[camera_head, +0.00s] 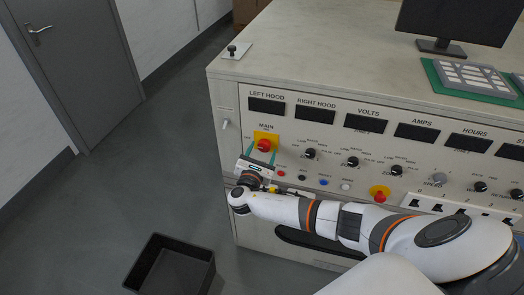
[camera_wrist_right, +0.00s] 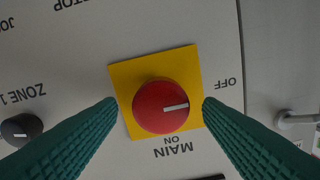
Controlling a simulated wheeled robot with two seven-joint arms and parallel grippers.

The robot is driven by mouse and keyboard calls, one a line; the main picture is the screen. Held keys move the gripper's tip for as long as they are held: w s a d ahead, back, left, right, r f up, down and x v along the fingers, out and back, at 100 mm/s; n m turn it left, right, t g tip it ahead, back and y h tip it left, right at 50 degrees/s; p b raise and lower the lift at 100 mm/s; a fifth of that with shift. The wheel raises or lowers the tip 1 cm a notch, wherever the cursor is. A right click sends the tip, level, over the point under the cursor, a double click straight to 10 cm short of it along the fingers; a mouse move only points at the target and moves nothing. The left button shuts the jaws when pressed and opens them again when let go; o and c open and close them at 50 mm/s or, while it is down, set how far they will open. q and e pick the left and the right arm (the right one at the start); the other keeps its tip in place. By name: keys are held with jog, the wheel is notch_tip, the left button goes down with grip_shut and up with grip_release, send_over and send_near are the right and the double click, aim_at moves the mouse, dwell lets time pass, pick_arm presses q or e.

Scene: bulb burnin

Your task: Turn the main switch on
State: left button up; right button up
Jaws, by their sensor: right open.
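The main switch is a red round knob (camera_head: 264,145) on a yellow plate, at the left end of the panel under the label MAIN. In the right wrist view the knob (camera_wrist_right: 155,108) is near the middle, seen upside down. Its white mark points right, towards the side labelled OFF; ON is printed below it there. My right gripper (camera_head: 260,157) is open in front of the switch, its teal fingers one on each side of the knob. Gaps show between fingers and knob in the wrist view, so they do not appear to grip it. My left gripper is not in view.
A small metal lever (camera_head: 226,124) is left of the switch. A black bin (camera_head: 170,265) stands on the floor. Open floor lies left.

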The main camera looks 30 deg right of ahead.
jog(key=shift+w+d, duration=0.15)
jog(key=shift+c, duration=0.2)
jog(key=c, duration=0.9)
jog(key=shift+c, duration=0.2)
